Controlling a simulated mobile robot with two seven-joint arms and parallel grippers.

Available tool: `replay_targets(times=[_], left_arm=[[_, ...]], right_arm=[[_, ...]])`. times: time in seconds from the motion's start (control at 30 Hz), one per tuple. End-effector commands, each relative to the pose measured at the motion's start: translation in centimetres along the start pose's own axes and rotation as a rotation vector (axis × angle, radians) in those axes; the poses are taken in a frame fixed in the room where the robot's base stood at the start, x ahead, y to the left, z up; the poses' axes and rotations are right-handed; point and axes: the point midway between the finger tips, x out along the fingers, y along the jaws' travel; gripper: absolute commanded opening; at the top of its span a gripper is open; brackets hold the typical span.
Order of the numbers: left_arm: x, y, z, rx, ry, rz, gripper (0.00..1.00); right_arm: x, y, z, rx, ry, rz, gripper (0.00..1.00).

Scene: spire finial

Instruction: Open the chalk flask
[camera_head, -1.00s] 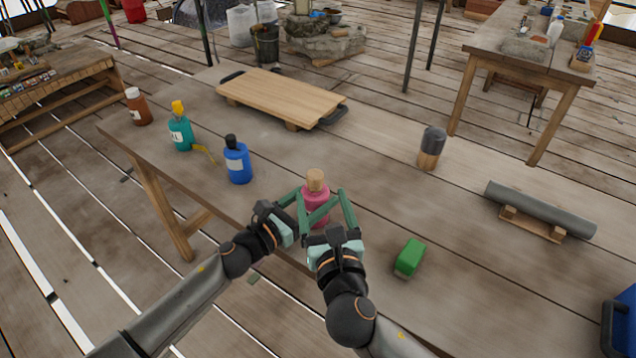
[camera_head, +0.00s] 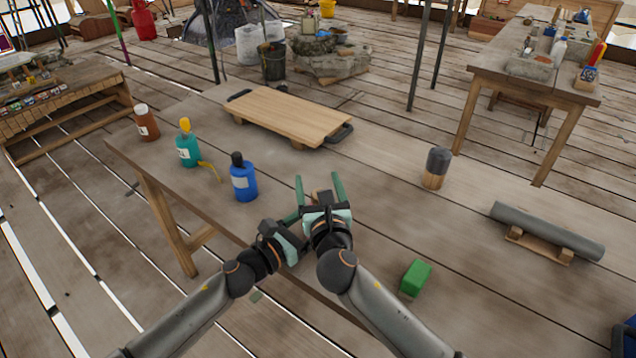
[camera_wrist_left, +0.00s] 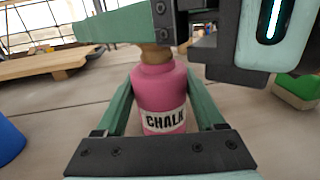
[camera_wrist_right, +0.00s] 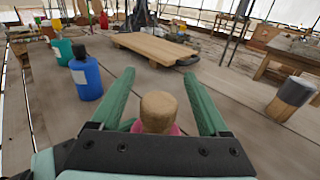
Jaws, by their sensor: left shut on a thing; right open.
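The chalk flask (camera_wrist_left: 162,95) is pink with a white label reading CHALK, and it stands upright in the left wrist view. My left gripper (camera_wrist_left: 160,110) is shut on its body, one finger on each side. The tan cork stopper (camera_wrist_right: 159,110) is in the flask's mouth in the right wrist view. My right gripper (camera_wrist_right: 165,95) is open, with its green fingers on either side of the stopper and apart from it. In the head view my right gripper (camera_head: 320,190) hides most of the flask, and my left gripper is partly covered too.
A blue bottle (camera_head: 243,182), a teal bottle (camera_head: 187,151) and a brown jar (camera_head: 147,124) stand to the left on the table. A wooden board (camera_head: 290,112) lies behind. A green block (camera_head: 415,278), a dark-topped cylinder (camera_head: 436,168) and a grey pipe (camera_head: 545,230) are to the right.

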Motion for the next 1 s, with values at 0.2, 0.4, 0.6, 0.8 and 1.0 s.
replay_targets(times=[0.2, 0.4, 0.6, 0.8, 1.0], left_arm=[[-0.01, -0.01, -0.05, 0.0, 0.001, 0.0, 0.0], [-0.01, -0.01, -0.05, 0.0, 0.001, 0.0, 0.0], [-0.01, 0.0, -0.05, 0.0, 0.001, 0.0, 0.0], [-0.01, 0.01, -0.05, 0.0, 0.001, 0.0, 0.0], [-0.02, 0.01, -0.06, -0.001, 0.001, 0.001, 0.0]], right_arm=[[-0.02, 0.02, 0.02, 0.0, -0.001, 0.0, 0.65], [-0.03, 0.02, 0.02, 0.0, 0.0, 0.0, 0.42], [-0.03, 0.0, 0.01, 0.0, 0.0, 0.0, 0.2], [-0.03, -0.01, 0.0, -0.001, 0.0, 0.0, 0.0], [-0.03, -0.03, -0.01, -0.001, 0.0, -0.001, 0.0]])
